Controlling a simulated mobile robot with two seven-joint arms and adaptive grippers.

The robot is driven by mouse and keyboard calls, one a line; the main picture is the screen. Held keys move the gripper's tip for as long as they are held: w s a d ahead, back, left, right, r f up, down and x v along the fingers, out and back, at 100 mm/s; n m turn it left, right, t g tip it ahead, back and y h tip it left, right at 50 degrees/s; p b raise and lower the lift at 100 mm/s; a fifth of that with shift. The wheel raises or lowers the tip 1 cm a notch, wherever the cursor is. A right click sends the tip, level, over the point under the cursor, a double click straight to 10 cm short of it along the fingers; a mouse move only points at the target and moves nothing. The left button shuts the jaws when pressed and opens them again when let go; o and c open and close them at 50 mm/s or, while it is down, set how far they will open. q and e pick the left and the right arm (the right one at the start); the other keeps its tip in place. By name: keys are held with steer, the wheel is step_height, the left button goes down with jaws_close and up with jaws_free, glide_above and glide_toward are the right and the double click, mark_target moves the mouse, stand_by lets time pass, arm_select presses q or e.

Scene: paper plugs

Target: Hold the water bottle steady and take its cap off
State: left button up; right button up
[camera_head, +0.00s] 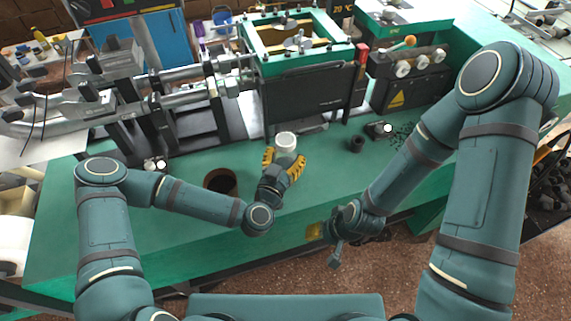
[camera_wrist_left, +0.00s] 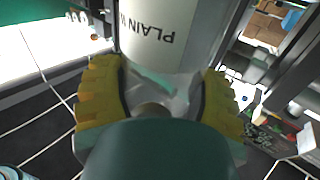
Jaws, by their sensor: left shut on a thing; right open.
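The water bottle stands at the middle of the green bench, seen nearly from above in the head view, with its white cap (camera_head: 286,139) on top. My left gripper (camera_head: 284,162) has its yellow fingers closed around the bottle below the cap. In the left wrist view the bottle (camera_wrist_left: 170,30) shows a label with upside-down letters, and the yellow fingers of the left gripper (camera_wrist_left: 165,100) lie on both sides of its clear part. My right gripper (camera_head: 324,243) is open and empty, low at the bench's front edge, right of and nearer than the bottle.
A green-framed machine (camera_head: 310,85) stands behind the bottle. A brown round container (camera_head: 221,182) is left of my left gripper. A small dark cylinder (camera_head: 357,144) and a dark part with a white end (camera_head: 380,130) lie to the right. The green bench (camera_head: 330,180) is clear between the bottle and right arm.

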mark_target(286, 139)
arm_select(q)
step_height(286, 139, up, 10)
steer(key=shift+r+p, duration=0.1)
steer(key=shift+p, duration=1.15)
steer(key=o, duration=0.4)
steer(key=c, duration=0.5)
